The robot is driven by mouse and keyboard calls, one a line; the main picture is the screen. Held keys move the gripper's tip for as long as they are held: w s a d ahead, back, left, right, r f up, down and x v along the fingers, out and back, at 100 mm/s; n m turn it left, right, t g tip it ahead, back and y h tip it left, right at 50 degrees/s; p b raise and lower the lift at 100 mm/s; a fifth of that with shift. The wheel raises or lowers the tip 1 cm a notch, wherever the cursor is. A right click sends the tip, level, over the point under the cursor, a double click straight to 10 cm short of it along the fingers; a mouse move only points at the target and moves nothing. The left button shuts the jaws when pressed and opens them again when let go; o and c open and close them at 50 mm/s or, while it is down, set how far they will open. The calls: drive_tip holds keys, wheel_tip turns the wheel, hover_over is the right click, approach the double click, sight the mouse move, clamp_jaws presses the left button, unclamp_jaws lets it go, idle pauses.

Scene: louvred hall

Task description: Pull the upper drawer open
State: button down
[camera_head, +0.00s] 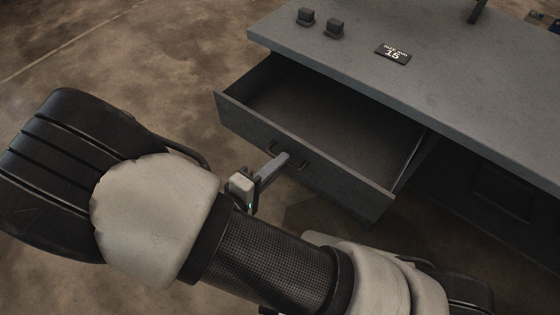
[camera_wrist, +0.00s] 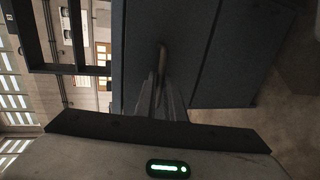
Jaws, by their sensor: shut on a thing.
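The upper drawer (camera_head: 345,172) of the grey desk stands pulled out, and its inside looks empty. A dark bar handle (camera_head: 298,165) is on its front. My gripper (camera_head: 283,158) reaches the drawer front from the left in the head view, with its fingers at the handle. In the wrist view my gripper (camera_wrist: 160,75) is shut on the handle (camera_wrist: 163,52). The fingers and my arm hide part of the handle and the lower drawer front.
The desk top (camera_head: 440,95) carries two small dark blocks (camera_head: 320,22) and a black label plate (camera_head: 393,54). A dark recess lies under the desk at the right. Bare brown floor (camera_head: 130,50) is free at the left.

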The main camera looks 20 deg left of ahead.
drive_tip(key=c, duration=1.8)
unclamp_jaws()
drive_tip(key=shift+c, duration=0.2)
drive_tip(key=p+v, duration=0.1)
drive_tip(key=v, duration=1.6)
drive_tip(key=shift+s, duration=0.2)
